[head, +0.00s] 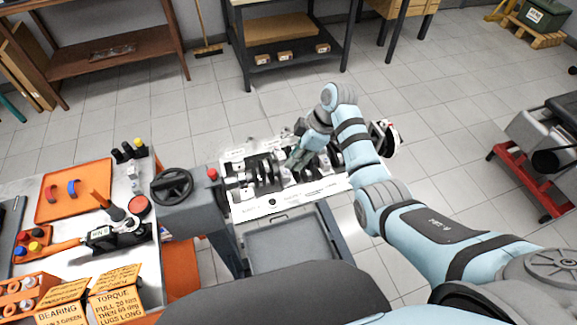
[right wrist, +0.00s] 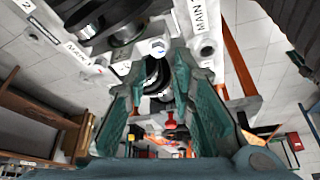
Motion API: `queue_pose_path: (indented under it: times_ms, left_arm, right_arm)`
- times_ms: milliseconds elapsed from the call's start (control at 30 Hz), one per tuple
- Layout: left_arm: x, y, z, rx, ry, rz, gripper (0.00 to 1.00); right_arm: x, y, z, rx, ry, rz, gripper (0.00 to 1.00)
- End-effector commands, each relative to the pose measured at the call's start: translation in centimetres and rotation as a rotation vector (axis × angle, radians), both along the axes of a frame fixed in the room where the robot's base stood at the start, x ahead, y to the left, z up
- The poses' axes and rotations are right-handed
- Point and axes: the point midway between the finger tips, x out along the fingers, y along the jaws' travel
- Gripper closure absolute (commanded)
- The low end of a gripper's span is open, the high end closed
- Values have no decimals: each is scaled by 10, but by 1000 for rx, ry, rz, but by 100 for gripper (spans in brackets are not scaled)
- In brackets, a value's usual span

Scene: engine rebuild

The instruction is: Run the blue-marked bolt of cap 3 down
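The engine block (head: 270,208) lies in the middle of the head view, with the crankshaft (head: 240,180) and its caps along the top. My right gripper (head: 292,166) reaches down over the block from the right. In the right wrist view its two green fingers (right wrist: 156,62) stand apart, and a pale bolt head (right wrist: 157,47) shows near their tips. Another bolt head (right wrist: 122,67) lies to the left. I cannot make out a blue mark or which cap is cap 3. My left gripper is not in view.
A bench at the left holds an orange tray (head: 48,208) with red and blue shells, a tool with a small display (head: 104,237), and lettered yellow cards (head: 117,285). A black handwheel (head: 172,186) stands left of the block. An empty grey tray (head: 290,250) lies before it.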

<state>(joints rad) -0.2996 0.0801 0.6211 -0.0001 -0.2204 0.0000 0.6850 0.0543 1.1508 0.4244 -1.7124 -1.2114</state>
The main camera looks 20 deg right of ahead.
Motion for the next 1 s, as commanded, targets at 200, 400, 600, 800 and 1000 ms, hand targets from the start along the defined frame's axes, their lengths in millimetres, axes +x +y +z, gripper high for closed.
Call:
queue_pose_path:
  times_ms: [200,400,600,800,1000]
  left_arm:
    - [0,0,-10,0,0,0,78]
    - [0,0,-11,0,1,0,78]
    - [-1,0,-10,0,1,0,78]
    - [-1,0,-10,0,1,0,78]
    - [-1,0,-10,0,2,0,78]
  right_arm:
    - [5,16,-41,1,0,-2,77]
    - [6,19,-49,-1,-1,-2,77]
    - [7,19,-49,-2,-2,-2,79]
    - [6,19,-48,-1,-1,-3,100]
    - [6,18,-49,-1,0,-4,100]
